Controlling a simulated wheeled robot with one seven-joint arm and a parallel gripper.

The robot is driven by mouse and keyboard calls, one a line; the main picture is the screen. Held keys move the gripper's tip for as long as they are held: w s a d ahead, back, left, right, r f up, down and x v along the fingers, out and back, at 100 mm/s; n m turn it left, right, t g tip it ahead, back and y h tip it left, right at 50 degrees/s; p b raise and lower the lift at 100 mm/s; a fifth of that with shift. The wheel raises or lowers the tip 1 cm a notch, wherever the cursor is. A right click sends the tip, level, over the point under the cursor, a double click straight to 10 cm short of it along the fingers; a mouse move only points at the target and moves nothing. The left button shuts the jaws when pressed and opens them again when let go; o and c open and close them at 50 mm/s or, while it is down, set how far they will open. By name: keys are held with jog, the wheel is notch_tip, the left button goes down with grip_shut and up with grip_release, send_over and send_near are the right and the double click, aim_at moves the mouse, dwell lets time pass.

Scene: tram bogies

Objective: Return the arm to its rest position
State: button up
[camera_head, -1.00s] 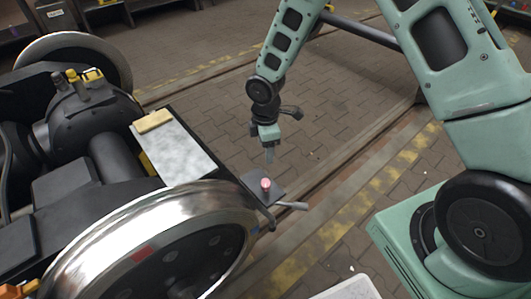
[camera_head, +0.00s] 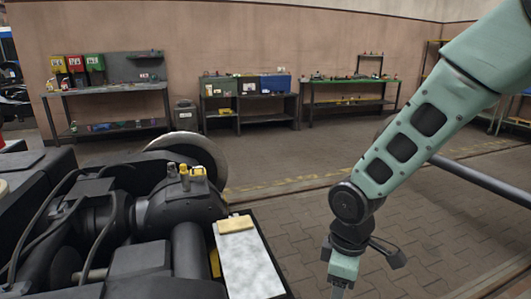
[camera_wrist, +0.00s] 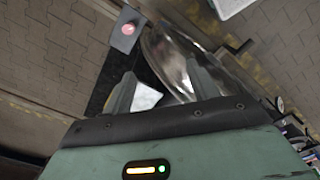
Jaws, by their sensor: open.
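My arm (camera_head: 400,140) reaches down on the right of the head view. My gripper (camera_head: 341,292) is at the bottom edge of that view, right of the bogie (camera_head: 190,235), with its fingertips cut off. In the wrist view my gripper (camera_wrist: 160,68) has its two fingers apart with nothing held between them. Beyond the fingers lie the shiny wheel (camera_wrist: 168,58), a grey plate with a pink-red knob (camera_wrist: 125,34) and a pale panel (camera_wrist: 147,97). The gripper appears clear of them.
Workbenches (camera_head: 110,92) with bins and tools line the back wall (camera_head: 225,45). Paved floor (camera_head: 300,215) is free between bogie and benches. A dark bar (camera_head: 480,180) runs behind my arm.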

jog(key=s+a+r+m, duration=0.1)
jog(key=s+r+m, duration=0.3)
jog(key=s, duration=0.5)
jog(key=s+r+m, duration=0.1)
jog(key=s+r, duration=0.5)
jog(key=s, duration=0.3)
notch_tip(320, 180, up, 14)
jog(key=p, duration=1.4)
jog(key=shift+r+m+p, duration=0.2)
jog(key=shift+m+p, duration=0.1)
jog(key=shift+p, duration=0.05)
